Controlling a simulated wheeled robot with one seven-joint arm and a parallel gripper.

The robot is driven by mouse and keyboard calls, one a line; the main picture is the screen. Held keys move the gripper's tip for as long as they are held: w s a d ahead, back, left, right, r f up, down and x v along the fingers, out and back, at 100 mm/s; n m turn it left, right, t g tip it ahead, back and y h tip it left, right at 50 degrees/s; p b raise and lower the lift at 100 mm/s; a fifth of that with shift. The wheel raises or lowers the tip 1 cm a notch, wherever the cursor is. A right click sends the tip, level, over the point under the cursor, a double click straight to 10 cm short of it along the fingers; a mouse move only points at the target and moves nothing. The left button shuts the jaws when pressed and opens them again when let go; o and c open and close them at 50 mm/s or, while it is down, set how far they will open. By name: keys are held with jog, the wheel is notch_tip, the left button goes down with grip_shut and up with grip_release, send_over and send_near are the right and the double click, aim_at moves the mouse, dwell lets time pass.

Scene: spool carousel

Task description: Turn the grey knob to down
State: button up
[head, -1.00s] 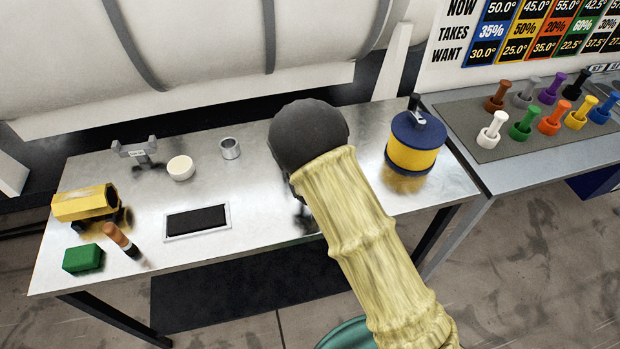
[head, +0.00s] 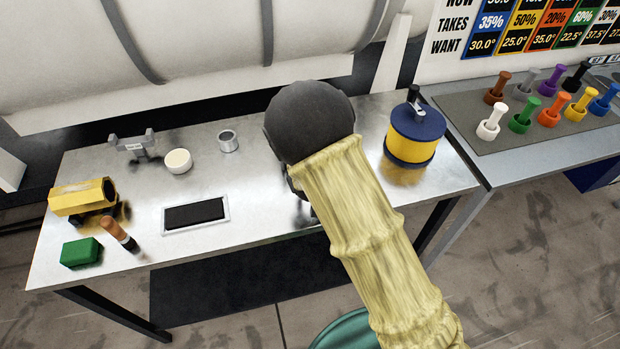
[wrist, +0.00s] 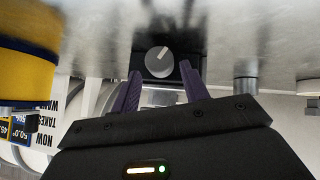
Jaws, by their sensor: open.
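The grey knob (wrist: 160,62) is round, with a pale pointer line slanting to the upper right in the wrist view. It sits on a dark block (wrist: 172,38) on the metal table. The wrist view looks upside down, as the sign lettering is inverted. My gripper (wrist: 160,74) is open, with one purple finger on each side of the knob in the picture. I cannot tell whether the fingers reach around it or are still short of it. In the head view my arm hides the knob and the fingers.
A yellow and blue canister (head: 414,137) stands right of my arm. It looms at the left of the wrist view. A metal cup (head: 228,142), white bowl (head: 178,161) and dark-centred tray (head: 196,214) are to the left. Several coloured spools stand on the right-hand table (head: 510,145).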

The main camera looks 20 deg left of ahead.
jog(key=v, duration=1.3)
jog(key=shift+s+r+b, duration=0.25)
jog(key=shift+s+b, duration=0.05)
jog(key=shift+b, duration=0.1)
jog(key=s+d+r+m+g+h, duration=0.1)
jog(key=s+d+r+m+g, duration=0.1)
jog(key=d, duration=1.2)
jog(key=s+d+r+m+g+h, duration=0.2)
jog(key=s+d+m+g, duration=0.2)
jog(key=d, duration=1.1)
jog(key=shift+s+d+m, duration=0.3)
jog(key=shift+s+m, duration=0.6)
jog(key=shift+s, duration=0.1)
jog(key=shift+c, duration=1)
jog(key=shift+w, duration=0.15)
